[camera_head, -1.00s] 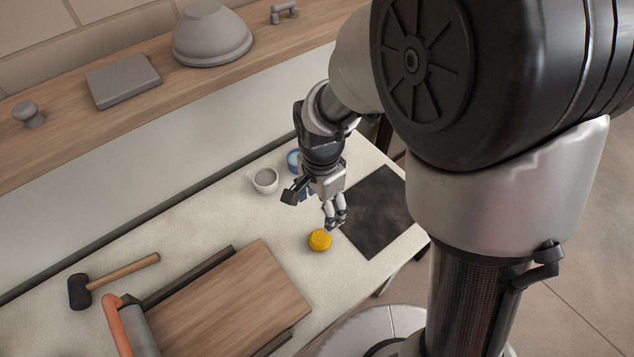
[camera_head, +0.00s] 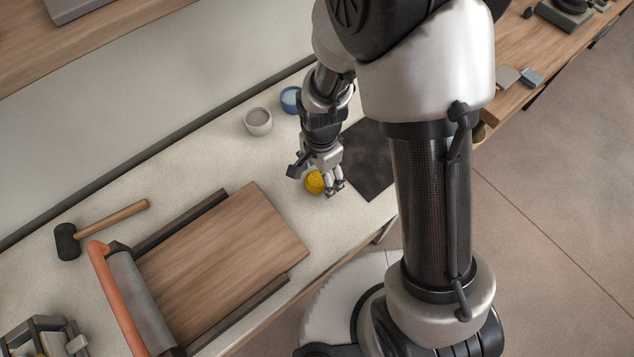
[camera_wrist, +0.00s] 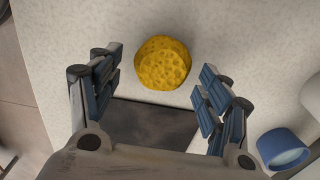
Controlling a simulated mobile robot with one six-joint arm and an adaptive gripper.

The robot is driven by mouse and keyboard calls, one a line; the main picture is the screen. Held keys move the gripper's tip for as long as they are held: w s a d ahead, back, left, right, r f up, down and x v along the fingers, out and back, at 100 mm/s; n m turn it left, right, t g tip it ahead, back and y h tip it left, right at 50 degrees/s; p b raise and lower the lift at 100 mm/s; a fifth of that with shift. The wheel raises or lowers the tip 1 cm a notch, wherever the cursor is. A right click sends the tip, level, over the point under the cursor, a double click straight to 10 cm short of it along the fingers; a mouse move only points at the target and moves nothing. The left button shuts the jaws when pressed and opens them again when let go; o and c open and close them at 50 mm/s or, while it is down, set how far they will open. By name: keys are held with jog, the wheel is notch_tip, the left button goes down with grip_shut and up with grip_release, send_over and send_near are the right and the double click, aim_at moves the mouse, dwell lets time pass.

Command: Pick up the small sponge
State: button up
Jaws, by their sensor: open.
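The small sponge (camera_head: 314,183) is yellow, round and pitted, and lies on the pale worktop (camera_head: 190,177). In the wrist view the sponge (camera_wrist: 162,62) sits beyond the fingertips, about midway between them, with no finger seen touching it. My gripper (camera_head: 334,190) is low beside the sponge and hides part of it in the head view. In the wrist view my gripper (camera_wrist: 157,78) has its two blue-padded fingers spread apart with nothing between them.
A dark mat (camera_head: 369,165) lies right of the sponge; it also shows in the wrist view (camera_wrist: 150,124). A white cup (camera_head: 258,122) and a blue cup (camera_head: 290,100) stand behind. A wooden board with roller (camera_head: 225,250) and a mallet (camera_head: 103,228) lie left.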

aim_at(320, 176)
jog(key=shift+f, duration=0.6)
jog(key=shift+r, duration=0.1)
jog(key=shift+c, duration=0.3)
jog(key=c, duration=0.9)
notch_tip(320, 176, up, 20)
jog(key=p, duration=0.6)
